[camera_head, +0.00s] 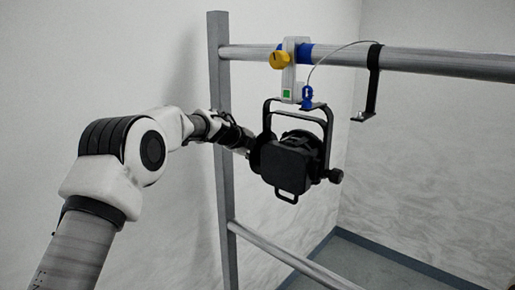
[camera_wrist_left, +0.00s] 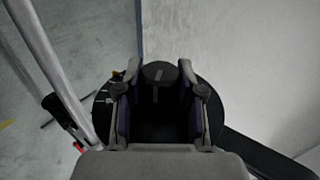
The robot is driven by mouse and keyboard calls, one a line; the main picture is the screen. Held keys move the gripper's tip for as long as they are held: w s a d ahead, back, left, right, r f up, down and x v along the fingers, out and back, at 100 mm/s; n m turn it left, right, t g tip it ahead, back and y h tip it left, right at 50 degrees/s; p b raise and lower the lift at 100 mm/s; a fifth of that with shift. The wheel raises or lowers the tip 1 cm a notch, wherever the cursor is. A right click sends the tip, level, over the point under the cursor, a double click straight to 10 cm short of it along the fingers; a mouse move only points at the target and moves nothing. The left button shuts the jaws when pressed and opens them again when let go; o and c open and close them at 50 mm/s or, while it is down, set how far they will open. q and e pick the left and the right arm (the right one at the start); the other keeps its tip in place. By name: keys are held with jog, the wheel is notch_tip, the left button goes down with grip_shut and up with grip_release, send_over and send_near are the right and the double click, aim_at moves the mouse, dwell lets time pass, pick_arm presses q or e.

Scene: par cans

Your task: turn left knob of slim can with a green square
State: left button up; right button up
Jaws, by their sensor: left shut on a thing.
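The black slim can (camera_head: 290,165) hangs in its yoke (camera_head: 328,125) below the upper bar. A small green square (camera_head: 286,93) marks the pale clamp above it. My left gripper (camera_head: 246,143) reaches in from the left to the can's left side, where the left knob is hidden in the head view. In the left wrist view, my left gripper (camera_wrist_left: 160,82) is shut on the black left knob (camera_wrist_left: 158,70), one finger on each side. A short grey line shows on the knob's face. My right gripper is in neither view.
The upper bar (camera_head: 430,62) joins a grey upright post (camera_head: 222,180) behind my left arm. A lower rail (camera_head: 290,258) runs beneath the can. The can's right knob (camera_head: 335,176) stands free.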

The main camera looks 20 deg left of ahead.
pick_arm(q)
jog(key=shift+g+y, duration=0.3)
jog(key=shift+g, duration=0.5)
jog(key=o, duration=0.9)
jog(key=shift+c, duration=0.2)
jog(key=o, duration=0.3)
jog(key=shift+d, duration=0.15)
jog(key=v, duration=1.2)
jog(key=shift+w, duration=0.15)
jog(key=shift+w, duration=0.1)
jog(key=shift+r, duration=0.1)
